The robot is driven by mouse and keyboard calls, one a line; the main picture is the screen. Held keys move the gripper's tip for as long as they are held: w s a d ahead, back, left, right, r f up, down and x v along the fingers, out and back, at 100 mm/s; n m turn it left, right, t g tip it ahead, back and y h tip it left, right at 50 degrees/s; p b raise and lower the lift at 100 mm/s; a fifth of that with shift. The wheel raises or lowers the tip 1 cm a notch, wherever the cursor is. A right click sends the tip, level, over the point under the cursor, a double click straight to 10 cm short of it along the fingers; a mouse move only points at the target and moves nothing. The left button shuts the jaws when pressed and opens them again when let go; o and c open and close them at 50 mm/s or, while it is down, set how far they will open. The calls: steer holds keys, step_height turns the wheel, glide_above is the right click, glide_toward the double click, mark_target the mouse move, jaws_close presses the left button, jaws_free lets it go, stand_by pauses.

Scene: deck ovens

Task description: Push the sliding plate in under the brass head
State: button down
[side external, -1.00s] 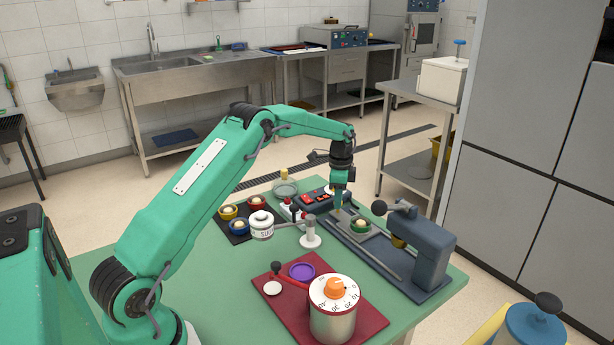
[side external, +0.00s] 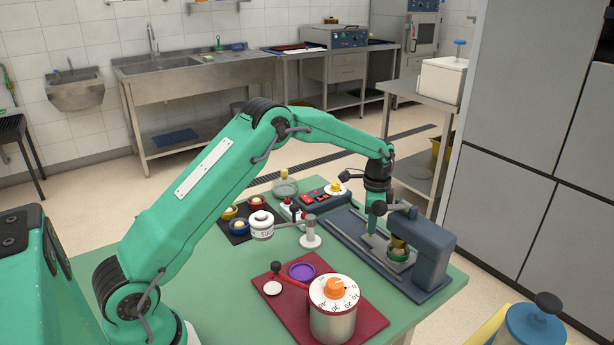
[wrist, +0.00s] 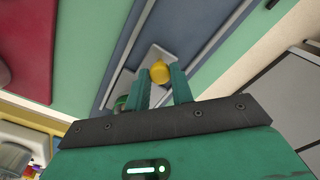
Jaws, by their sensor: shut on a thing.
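The sliding plate (side external: 371,241) is a flat light-grey piece on the rails of the dark blue-grey press base. It carries a green-rimmed cup (side external: 398,257). The brass head (side external: 399,243) hangs from the press arm and appears right above the cup; any gap between them is too small to tell. My gripper (side external: 371,236) is low at the plate's end away from the press column. In the wrist view its fingers (wrist: 160,82) stand either side of a yellow knob (wrist: 160,72) over the plate, shut on it. The green cup is partly hidden by a finger there.
The press column (side external: 432,258) stands close to the right of my gripper. A red board with a dial timer (side external: 334,315) lies in front. The rails behind the plate are clear.

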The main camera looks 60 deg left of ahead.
steer(key=shift+d+r, duration=0.1)
steer(key=shift+d, duration=0.25)
steer(key=c, duration=1.2)
jaws_free()
steer(key=shift+a, duration=0.15)
step_height(320, 180, up, 8)
steer(key=shift+f, duration=0.25)
steer(key=shift+r, duration=0.15)
steer(key=shift+r, duration=0.1)
